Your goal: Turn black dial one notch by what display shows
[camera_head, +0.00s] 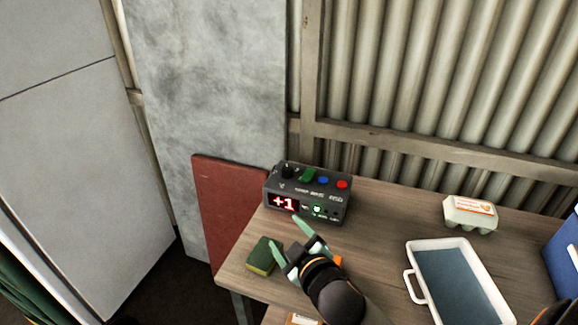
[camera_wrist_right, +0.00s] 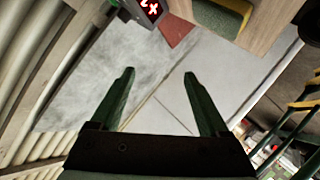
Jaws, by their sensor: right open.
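A dark control box (camera_head: 308,212) stands on the wooden table by the wall. Its red display (camera_head: 283,202) reads "+1". The black dial (camera_head: 288,171) sits on the box's top at the left, beside a green, a blue and a red control. My right gripper (camera_head: 287,233) is open and empty just in front of the box, apart from the dial. In the right wrist view its fingers (camera_wrist_right: 158,75) are spread with nothing between them. The display (camera_wrist_right: 150,7) shows at that view's top edge; the dial is not visible there. My left gripper is out of view.
A green and yellow sponge (camera_head: 262,257) lies near the table's left edge, close to my right gripper. A white tray (camera_head: 410,285), an egg carton (camera_head: 470,214) and a blue container (camera_head: 564,255) are to the right. A red panel (camera_head: 225,205) leans behind the table's left end.

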